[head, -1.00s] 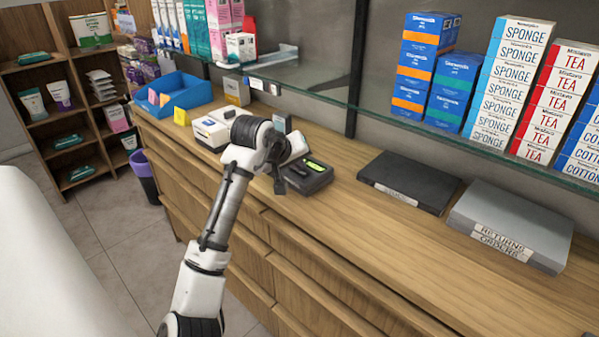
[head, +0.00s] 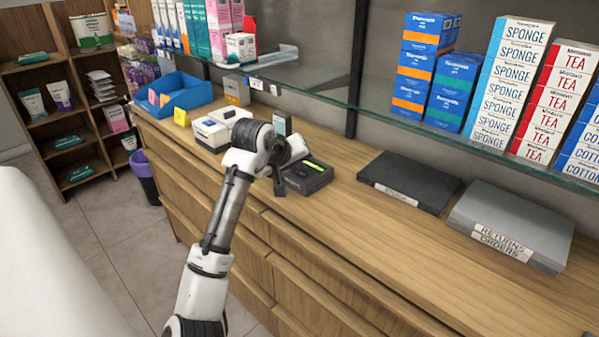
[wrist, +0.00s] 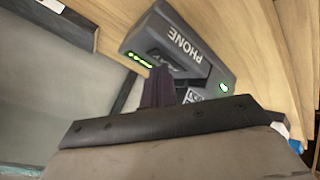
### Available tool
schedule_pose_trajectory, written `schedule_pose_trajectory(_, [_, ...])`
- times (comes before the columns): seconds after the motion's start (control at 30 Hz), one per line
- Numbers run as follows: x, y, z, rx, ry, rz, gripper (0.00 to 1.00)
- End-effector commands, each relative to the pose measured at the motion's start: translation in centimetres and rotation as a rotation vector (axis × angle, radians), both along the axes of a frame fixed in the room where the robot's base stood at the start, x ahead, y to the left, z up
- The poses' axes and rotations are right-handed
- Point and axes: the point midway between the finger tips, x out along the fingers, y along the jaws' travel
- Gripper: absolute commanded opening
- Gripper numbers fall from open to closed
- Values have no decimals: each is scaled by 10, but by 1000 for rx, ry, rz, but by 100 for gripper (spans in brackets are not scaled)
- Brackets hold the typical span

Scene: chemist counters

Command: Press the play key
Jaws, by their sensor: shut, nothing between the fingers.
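A dark grey phone machine (head: 306,177) sits on the wooden counter, with a lit green display strip on top. In the wrist view, the machine (wrist: 178,42) is marked PHONE and has a row of green lights and a round green light (wrist: 224,87). A darker key area (wrist: 182,66) with faint lettering lies by my fingertips; it may be the play key, but it is partly hidden. My gripper (head: 280,190) is shut and empty, pointing down at the machine's left side. In the wrist view, the gripper (wrist: 160,73) overlaps the machine's top; I cannot tell whether it touches.
A white device (head: 212,133) and a blue tray (head: 178,96) stand to the left. A black flat box (head: 410,180) and a grey returns box (head: 515,225) lie to the right. A glass shelf (head: 385,118) with stacked cartons overhangs the counter's back.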

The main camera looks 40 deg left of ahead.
Motion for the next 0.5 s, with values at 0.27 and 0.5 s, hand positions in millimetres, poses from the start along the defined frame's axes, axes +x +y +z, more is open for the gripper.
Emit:
schedule_pose_trajectory(0.27, [0, 0, 4, -1, 2, -1, 0])
schedule_pose_trajectory(0.5, [0, 0, 16, -1, 1, -1, 0])
